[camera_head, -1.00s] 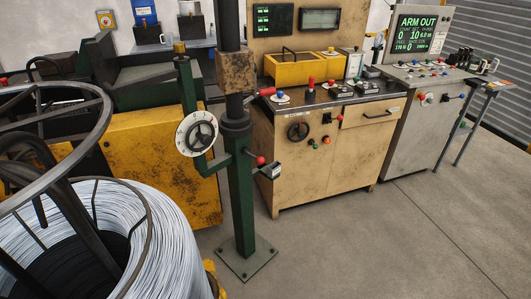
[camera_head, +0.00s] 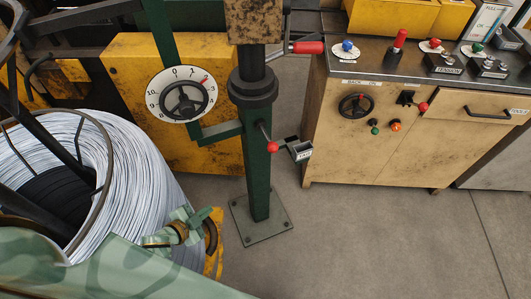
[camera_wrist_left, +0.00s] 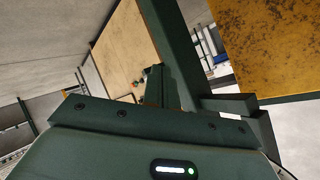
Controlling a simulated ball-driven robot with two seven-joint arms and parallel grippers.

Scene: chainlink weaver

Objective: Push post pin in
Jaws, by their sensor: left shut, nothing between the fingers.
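The green post (camera_head: 256,180) stands upright on a square floor plate. A pin with a red ball knob (camera_head: 272,147) sticks out from its right side, below the black collar (camera_head: 252,88). How deep the pin sits cannot be told. My left gripper (camera_head: 198,218) is shut and empty, left of the post's lower part and lower in the picture than the pin, apart from it. In the left wrist view the post (camera_wrist_left: 168,45) runs diagonally close by; the pin cannot be made out there. My right gripper is not in view.
A wire coil (camera_head: 135,185) stands at the left, behind my left arm. A white dial with a handwheel (camera_head: 184,95) hangs left of the post. A small holder (camera_head: 300,149) is right of the pin. A tan control cabinet (camera_head: 340,145) stands further right. The floor between is clear.

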